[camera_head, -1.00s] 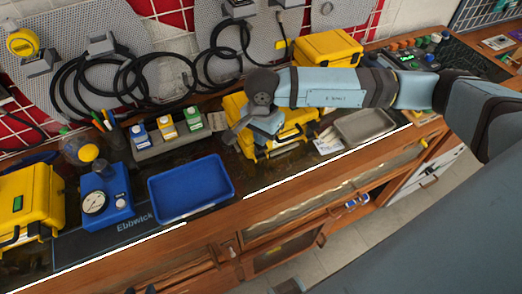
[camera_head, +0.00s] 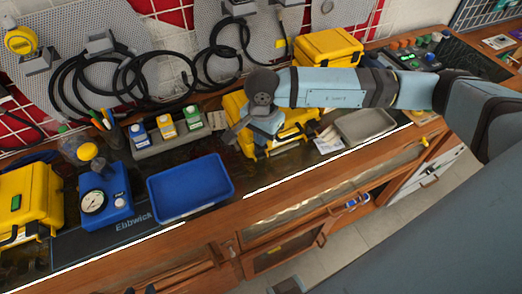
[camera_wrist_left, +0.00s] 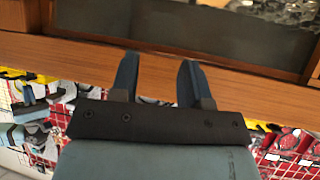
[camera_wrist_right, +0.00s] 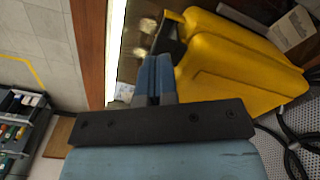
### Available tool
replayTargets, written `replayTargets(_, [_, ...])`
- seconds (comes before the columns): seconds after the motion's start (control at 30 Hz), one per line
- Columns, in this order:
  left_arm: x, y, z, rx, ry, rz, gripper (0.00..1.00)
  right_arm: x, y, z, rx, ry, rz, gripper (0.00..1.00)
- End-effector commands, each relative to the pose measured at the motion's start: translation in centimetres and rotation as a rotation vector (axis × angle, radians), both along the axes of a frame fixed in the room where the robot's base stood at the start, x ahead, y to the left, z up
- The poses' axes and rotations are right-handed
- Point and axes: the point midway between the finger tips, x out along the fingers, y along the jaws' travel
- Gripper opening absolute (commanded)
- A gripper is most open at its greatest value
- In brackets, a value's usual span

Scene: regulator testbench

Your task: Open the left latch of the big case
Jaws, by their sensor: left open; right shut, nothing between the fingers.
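The yellow case (camera_head: 286,137) in the middle of the bench, which I take to be the big case, lies partly hidden behind my right arm. In the right wrist view its yellow shell (camera_wrist_right: 235,75) fills the upper right, with a dark fitting (camera_wrist_right: 168,38) on its near side. I cannot tell whether that is the left latch or whether it is open. My right gripper (camera_head: 233,132) is at the case's left front; its fingers (camera_wrist_right: 153,62) are shut and empty beside the shell. My left gripper (camera_wrist_left: 158,75) is open and empty, before the bench front.
A blue tray (camera_head: 190,190), a blue gauge unit (camera_head: 108,200) and another yellow case (camera_head: 28,200) stand to the left. A grey tray (camera_head: 367,126) lies to the right. A third yellow case (camera_head: 328,55) sits behind. Black cables hang at the back.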

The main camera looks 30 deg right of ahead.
Motion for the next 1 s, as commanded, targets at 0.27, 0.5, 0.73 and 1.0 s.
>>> replayTargets(0.27, [-0.1,0.0,-1.0,0.001,0.003,0.0,0.43,0.0,0.0,-0.8,0.0,0.0,0.0,0.0])
replayTargets(0.5, [-0.1,0.0,-1.6,0.001,0.004,0.0,0.43,0.0,0.0,-1.3,0.0,0.0,0.0,0.0])
replayTargets(0.73, [-0.1,0.0,-2.2,0.001,0.003,0.0,0.43,0.0,0.0,-1.9,0.0,0.0,0.0,0.0])
replayTargets(1.0, [0.0,0.0,-2.8,0.001,0.002,0.0,0.43,-0.1,0.0,-2.6,-0.001,0.002,0.0,0.0])
